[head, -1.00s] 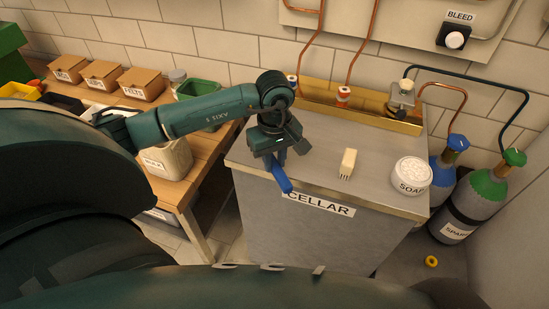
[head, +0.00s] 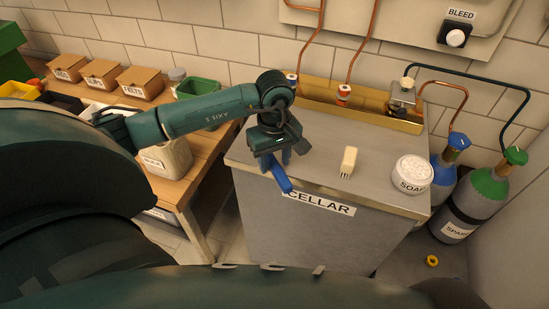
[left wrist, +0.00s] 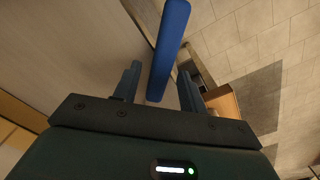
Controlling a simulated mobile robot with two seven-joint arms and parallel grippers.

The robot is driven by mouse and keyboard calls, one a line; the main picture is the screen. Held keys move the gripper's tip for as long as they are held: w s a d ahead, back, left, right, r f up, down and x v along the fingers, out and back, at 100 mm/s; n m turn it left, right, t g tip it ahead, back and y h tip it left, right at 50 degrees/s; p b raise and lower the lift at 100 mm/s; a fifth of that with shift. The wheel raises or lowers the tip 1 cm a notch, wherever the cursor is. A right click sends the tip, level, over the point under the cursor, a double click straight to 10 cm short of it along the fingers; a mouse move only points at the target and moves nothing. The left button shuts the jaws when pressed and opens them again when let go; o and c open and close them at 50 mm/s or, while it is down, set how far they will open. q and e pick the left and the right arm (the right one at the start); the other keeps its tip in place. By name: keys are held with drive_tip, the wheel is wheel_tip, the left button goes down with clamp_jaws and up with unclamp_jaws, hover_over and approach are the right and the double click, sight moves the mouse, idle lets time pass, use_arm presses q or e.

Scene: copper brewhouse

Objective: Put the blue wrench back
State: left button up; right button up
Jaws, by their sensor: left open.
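The blue wrench (head: 282,179) lies at the front edge of the grey CELLAR cabinet top (head: 322,165), its blue handle reaching toward the front edge. My left gripper (head: 276,160) is directly over the wrench with its jaws open, and hides the far part of it. In the left wrist view the blue handle (left wrist: 169,45) lies between the two spread fingers of the gripper (left wrist: 158,88), with gaps on both sides. Whether the wrench rests fully on the top cannot be told. My right gripper is not in view.
A brush (head: 348,162) and a SOAP tub (head: 412,173) stand on the cabinet top to the right. A brass tray (head: 360,113) with taps runs along its back. Gas cylinders (head: 487,196) stand at the right, a wooden bench (head: 203,150) with boxes at the left.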

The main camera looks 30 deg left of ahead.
sight(274, 163)
use_arm(q)
drive_tip(key=shift+o, duration=0.9)
drive_tip(key=shift+r, duration=3.75)
